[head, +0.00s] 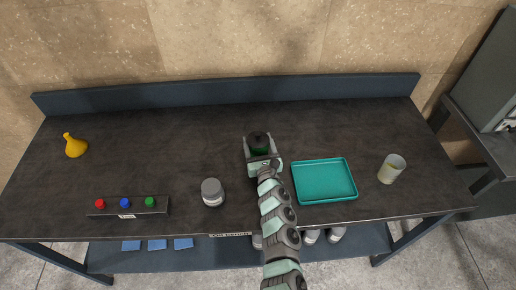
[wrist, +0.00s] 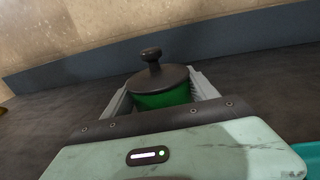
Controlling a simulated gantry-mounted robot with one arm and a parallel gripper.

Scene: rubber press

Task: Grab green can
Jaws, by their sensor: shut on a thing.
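The green can (wrist: 163,99) has a dark lid with a knob and stands upright between my gripper's fingers in the wrist view. In the head view the can (head: 259,143) is at the middle of the dark table, with mostly its dark lid showing. My gripper (wrist: 160,92) is shut on the can, one finger on each side. In the head view my gripper (head: 260,145) reaches in from the front. I cannot tell whether the can touches the table.
A teal tray (head: 324,198) lies just right of my arm on the table (head: 190,130). A grey jar (head: 212,198) stands to the left. A button box (head: 160,207), a yellow flask (head: 75,148) and a beaker (head: 385,174) are further out. A raised ledge (head: 230,91) runs along the back.

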